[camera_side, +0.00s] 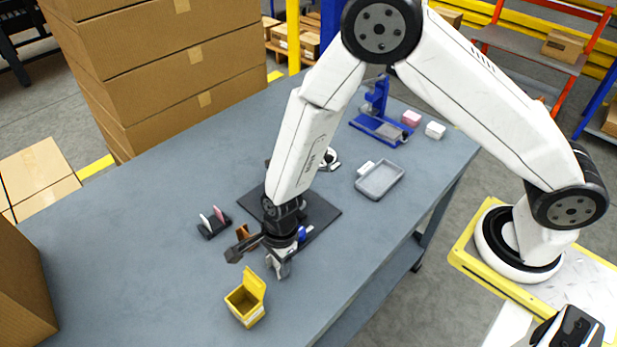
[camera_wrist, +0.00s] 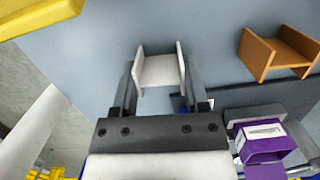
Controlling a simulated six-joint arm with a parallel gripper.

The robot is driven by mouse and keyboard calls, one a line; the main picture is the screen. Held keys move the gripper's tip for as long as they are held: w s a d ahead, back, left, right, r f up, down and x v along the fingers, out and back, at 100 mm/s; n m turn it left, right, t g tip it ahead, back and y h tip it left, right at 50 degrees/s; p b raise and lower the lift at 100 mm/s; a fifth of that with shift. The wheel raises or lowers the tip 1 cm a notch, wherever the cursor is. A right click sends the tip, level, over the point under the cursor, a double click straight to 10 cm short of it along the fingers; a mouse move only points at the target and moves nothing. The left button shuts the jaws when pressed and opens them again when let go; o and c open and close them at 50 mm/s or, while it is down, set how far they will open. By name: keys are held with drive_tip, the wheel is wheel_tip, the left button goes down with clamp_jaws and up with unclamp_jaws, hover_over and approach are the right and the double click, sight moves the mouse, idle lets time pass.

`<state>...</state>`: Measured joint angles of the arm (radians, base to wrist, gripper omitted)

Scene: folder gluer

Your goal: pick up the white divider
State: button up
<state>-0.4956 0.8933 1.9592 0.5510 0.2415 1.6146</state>
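The white divider (camera_wrist: 160,71) is an H-shaped piece with two upright side walls. In the wrist view it sits between the two fingers of my gripper (camera_wrist: 160,85), one finger along the outer face of each wall. I see no clear gap at the walls, but firm contact cannot be told. In the side view my gripper (camera_side: 280,258) points down near the table's front, with the divider partly hidden at its fingers. I cannot tell whether the divider rests on the table.
An orange-brown divider (camera_wrist: 281,52) stands close by to the right. A purple box (camera_wrist: 265,150) is below it in the wrist view. An open yellow box (camera_side: 246,303) stands near the gripper. A black holder (camera_side: 213,226), grey tray (camera_side: 380,181) and blue stand (camera_side: 379,120) are farther off.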

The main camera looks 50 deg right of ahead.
drive_tip(key=c, duration=0.3)
drive_tip(key=shift+r, duration=0.15)
drive_tip(key=shift+r, duration=0.7)
drive_tip(key=shift+s+d+r, duration=1)
drive_tip(key=shift+s+r, duration=0.9)
drive_tip(key=shift+s, duration=0.2)
drive_tip(key=shift+s+d+r, duration=0.95)
drive_tip(key=shift+s+r, duration=0.95)
drive_tip(key=shift+s, duration=0.25)
drive_tip(key=shift+s+d+r, duration=1)
drive_tip(key=shift+s+r, duration=0.9)
drive_tip(key=shift+s, duration=0.2)
drive_tip(key=shift+w, duration=0.15)
